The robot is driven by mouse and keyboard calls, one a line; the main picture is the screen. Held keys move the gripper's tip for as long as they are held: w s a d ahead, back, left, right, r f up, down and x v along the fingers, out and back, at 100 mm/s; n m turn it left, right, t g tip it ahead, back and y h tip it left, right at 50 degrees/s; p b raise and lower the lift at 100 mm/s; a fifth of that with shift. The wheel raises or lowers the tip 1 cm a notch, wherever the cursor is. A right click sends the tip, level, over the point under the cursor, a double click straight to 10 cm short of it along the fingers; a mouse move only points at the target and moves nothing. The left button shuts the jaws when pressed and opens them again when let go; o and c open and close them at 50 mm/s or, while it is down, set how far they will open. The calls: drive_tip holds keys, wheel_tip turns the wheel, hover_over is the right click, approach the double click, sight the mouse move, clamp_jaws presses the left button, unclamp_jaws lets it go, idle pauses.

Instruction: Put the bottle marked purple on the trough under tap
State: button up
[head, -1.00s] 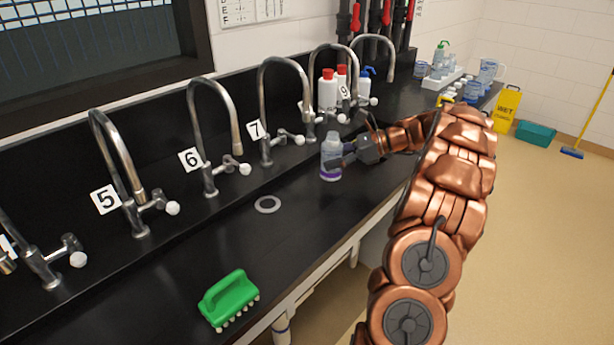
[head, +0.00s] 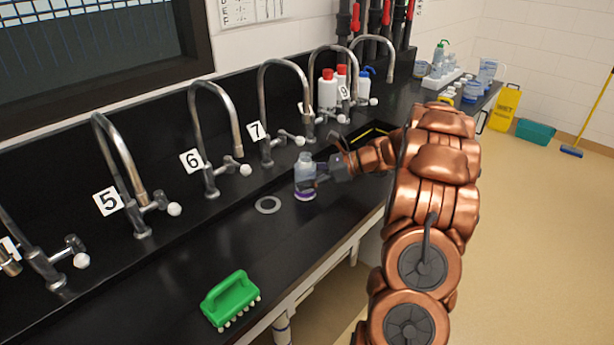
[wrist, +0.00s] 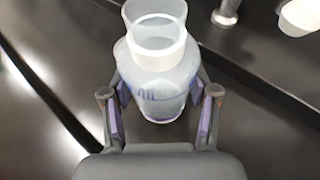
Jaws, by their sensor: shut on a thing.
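The bottle (head: 305,172) is translucent with a purple band near its base, and it is upright. My gripper (head: 314,178) is shut on it from the right in the head view. In the wrist view the bottle (wrist: 156,75) stands between the two fingers (wrist: 160,115), its open neck toward the camera. Whether its base touches the black bench cannot be told. A grey ring (head: 268,205) lies flat on the bench just left of the bottle. Taps stand along the back, with tap 5 (head: 130,180), tap 6 (head: 213,140) and tap 7 (head: 270,115) labelled.
A green brush (head: 231,298) lies at the front of the black bench (head: 150,290). A yellow-edged opening (head: 375,132) is right of the bottle. The bench between ring and brush is clear.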

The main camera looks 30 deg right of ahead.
drive_tip(key=shift+f, duration=0.2)
drive_tip(key=o, duration=1.1)
drive_tip(key=shift+o, duration=0.2)
drive_tip(key=shift+d+r, duration=0.15)
drive_tip(key=shift+r, duration=0.05)
drive_tip(key=b+v, duration=0.1)
drive_tip(key=v, duration=1)
drive_tip(key=shift+s+d+b, duration=0.3)
drive_tip(key=shift+r, duration=0.1)
